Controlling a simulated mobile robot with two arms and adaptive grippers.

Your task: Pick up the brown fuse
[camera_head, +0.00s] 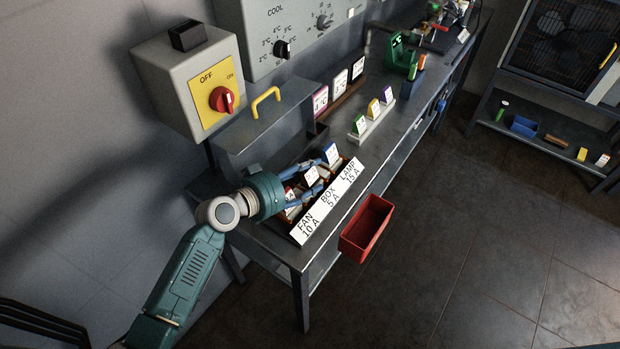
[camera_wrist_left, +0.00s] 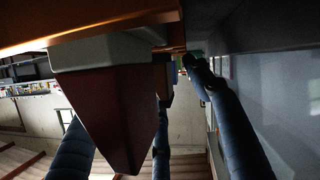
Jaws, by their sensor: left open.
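My left gripper (camera_head: 315,180) is open, with its blue fingers reaching into the fuse box behind the white label strip (camera_head: 328,200) that reads FAN 10 A, BOX 5 A, LAMP 15 A. Fuses with white tags stand there: one with a blue mark (camera_head: 331,154), one in the middle (camera_head: 311,176) and one with a red mark at the near end, partly covered by the hand. In the left wrist view, a dark red-brown tapered block (camera_wrist_left: 112,105) with a grey edge lies close between the spread fingers. It may be the brown fuse; I cannot tell which tagged fuse it is.
A raised metal cover with a yellow handle (camera_head: 265,100) stands behind the box. A red bin (camera_head: 367,228) hangs at the bench's front edge. A rack of tagged fuses (camera_head: 371,124) sits farther along the bench. A switch box (camera_head: 200,85) is on the wall.

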